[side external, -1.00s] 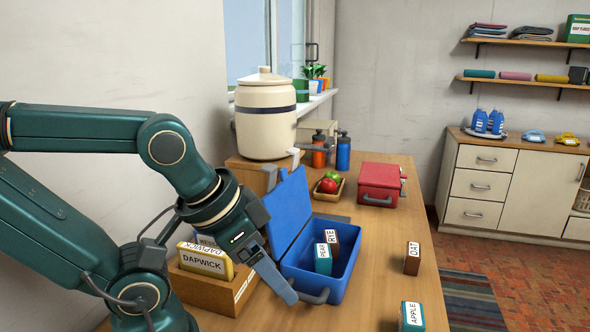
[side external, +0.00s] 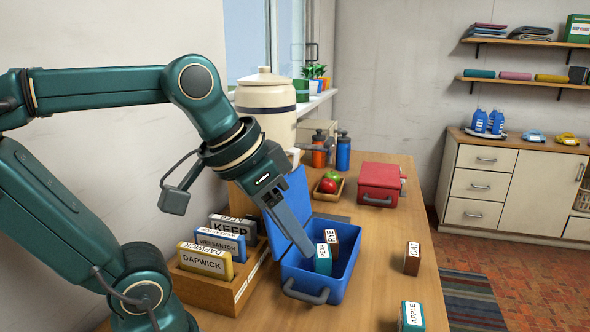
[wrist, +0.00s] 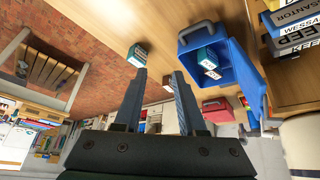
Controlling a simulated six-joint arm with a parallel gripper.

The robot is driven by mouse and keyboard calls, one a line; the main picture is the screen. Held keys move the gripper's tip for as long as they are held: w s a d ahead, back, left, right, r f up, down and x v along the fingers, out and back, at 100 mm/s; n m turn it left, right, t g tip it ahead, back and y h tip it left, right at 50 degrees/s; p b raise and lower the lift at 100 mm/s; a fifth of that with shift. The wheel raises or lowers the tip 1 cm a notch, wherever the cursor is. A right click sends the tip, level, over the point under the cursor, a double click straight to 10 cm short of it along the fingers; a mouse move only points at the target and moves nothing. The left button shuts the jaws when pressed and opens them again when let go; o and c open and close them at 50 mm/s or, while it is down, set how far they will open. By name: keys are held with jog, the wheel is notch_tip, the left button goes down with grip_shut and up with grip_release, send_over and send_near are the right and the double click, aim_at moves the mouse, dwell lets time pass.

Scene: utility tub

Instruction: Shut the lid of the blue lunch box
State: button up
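The blue lunch box (side external: 328,292) stands open on the wooden table with its handle toward the near side. Its lid (side external: 291,196) stands raised at the back left, partly hidden by my arm. Inside are a teal PEAR block (side external: 323,262) and a brown RYE block (side external: 333,243). In the wrist view the box (wrist: 232,72) is to the right of my fingers, with the handle at its top left. My gripper (wrist: 159,72) is open and empty, its fingers apart. In the side view its fingertips (side external: 308,252) appear over the box opening, close to the PEAR block; contact cannot be told.
A wooden holder (side external: 205,288) with labelled packs stands left of the box. A red lunch box (side external: 380,184), a fruit tray (side external: 327,188) and bottles stand behind. The DAT block (side external: 412,259) and APPLE block (side external: 411,318) are to the right, with bare table between.

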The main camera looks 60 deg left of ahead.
jog(key=w+a+r+n+y, duration=0.1)
jog(key=w+a+r+n, duration=0.25)
jog(key=a, duration=0.45)
jog(key=w+a+r+n, duration=0.2)
jog(key=w+a, duration=0.3)
jog(key=a, duration=0.2)
jog(key=shift+w+a+f+n+g+y, duration=0.15)
jog(key=shift+a+f+n, duration=0.25)
jog(key=shift+a+f, duration=0.75)
jog(key=shift+w+a+f+n+g+y, duration=0.15)
jog(key=shift+a+f+n, duration=0.3)
jog(key=shift+a+f, duration=0.65)
jog(key=shift+w+a+f+n+g+y, duration=0.15)
jog(key=shift+a+f+n, duration=0.4)
jog(key=shift+a, duration=1.05)
jog(key=shift+s+f, duration=0.1)
jog(key=shift+c, duration=0.3)
grip_shut()
